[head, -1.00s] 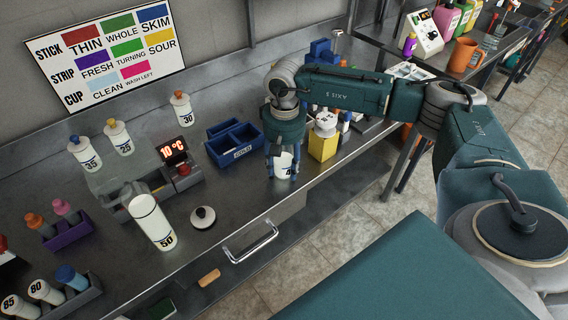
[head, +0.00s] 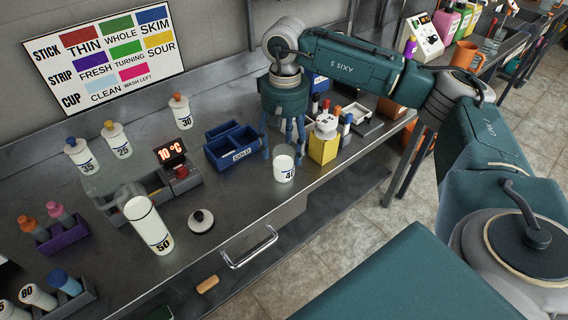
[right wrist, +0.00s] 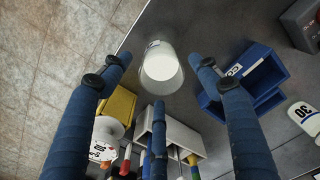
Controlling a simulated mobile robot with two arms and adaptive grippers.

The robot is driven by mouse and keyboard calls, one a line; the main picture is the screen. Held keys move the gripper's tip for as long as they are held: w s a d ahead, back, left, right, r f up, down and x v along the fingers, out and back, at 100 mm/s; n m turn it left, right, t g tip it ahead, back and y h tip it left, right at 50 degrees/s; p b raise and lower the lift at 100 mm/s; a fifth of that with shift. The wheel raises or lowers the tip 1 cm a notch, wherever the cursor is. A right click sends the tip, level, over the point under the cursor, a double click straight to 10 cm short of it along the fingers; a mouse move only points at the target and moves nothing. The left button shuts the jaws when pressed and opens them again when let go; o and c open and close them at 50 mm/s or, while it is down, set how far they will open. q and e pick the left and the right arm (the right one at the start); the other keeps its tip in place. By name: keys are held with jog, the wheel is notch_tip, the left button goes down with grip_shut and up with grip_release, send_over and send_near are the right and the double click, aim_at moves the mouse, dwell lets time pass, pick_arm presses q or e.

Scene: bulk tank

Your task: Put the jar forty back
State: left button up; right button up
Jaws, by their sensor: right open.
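The jar marked 40 (head: 285,168), white and without a lid, stands upright near the front edge of the steel counter. My right gripper (head: 283,143) is open, its blue fingers pointing down just behind and above the jar, apart from it. In the right wrist view the jar (right wrist: 161,65) shows ahead of the spread fingertips (right wrist: 160,90), with nothing held. My left gripper is not in view.
A blue divided bin labelled COLD (head: 236,150) is left of the jar, and a yellow box (head: 323,146) is right. A black-knobbed white lid (head: 201,221) and tall jar 50 (head: 148,224) stand further left. Jars 35 (head: 82,156), 25 (head: 117,140) and 30 (head: 181,112) line the back.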

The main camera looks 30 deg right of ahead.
jog(key=shift+r, duration=2.05)
jog(key=shift+s+f, duration=0.1)
